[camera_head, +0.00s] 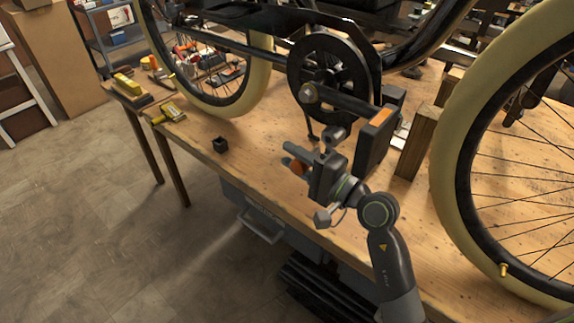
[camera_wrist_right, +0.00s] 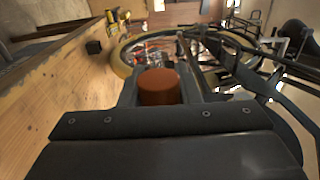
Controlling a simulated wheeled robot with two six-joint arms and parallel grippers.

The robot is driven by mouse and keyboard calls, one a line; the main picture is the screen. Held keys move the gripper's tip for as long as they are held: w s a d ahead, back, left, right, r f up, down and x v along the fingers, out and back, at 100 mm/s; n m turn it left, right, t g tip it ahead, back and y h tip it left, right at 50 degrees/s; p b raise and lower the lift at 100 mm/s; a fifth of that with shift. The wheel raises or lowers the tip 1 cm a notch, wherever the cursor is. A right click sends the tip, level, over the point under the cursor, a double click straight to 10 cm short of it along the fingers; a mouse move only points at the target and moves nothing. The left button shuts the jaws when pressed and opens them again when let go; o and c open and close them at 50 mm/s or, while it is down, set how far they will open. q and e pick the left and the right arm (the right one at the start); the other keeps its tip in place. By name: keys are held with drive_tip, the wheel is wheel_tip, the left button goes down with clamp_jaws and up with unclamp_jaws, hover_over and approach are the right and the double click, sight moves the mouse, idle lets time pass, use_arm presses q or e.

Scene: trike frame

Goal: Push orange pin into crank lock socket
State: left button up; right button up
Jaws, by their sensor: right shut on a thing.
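The orange pin (camera_head: 299,168) is between the fingers of my right gripper (camera_head: 293,158), above the front part of the workbench. In the right wrist view the pin (camera_wrist_right: 159,87) shows as a short round orange-brown cylinder, with a finger on each side. My right gripper is shut on it. The crank (camera_head: 345,103) runs from the round black chainring (camera_head: 322,72) to a pedal with an orange strip (camera_head: 376,135). The pin is below and left of the crank hub, apart from it. I cannot make out the lock socket clearly. My left gripper is not in view.
A small black block (camera_head: 220,145) sits on the workbench (camera_head: 255,160), left of the gripper. Cream-tyred wheels stand at left (camera_head: 245,90) and right (camera_head: 450,150). A wooden block (camera_head: 417,143) stands behind the pedal. Yellow items (camera_head: 128,84) lie at the left end.

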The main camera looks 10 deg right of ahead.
drive_tip(key=shift+w+d, duration=0.7)
drive_tip(key=shift+d, duration=0.2)
drive_tip(key=shift+b, duration=0.85)
idle(0.8)
drive_tip(key=shift+w+d, duration=0.2)
idle(0.4)
drive_tip(key=shift+w+d, duration=0.2)
drive_tip(key=shift+d, duration=0.05)
drive_tip(key=shift+w+d+b, duration=0.5)
drive_tip(key=shift+d+b, duration=0.05)
drive_tip(key=shift+d, duration=0.15)
drive_tip(key=shift+w+d+b, duration=0.5)
drive_tip(key=shift+d+b, duration=0.05)
drive_tip(key=shift+d, duration=0.1)
drive_tip(key=o, duration=1)
drive_tip(key=shift+o, duration=0.2)
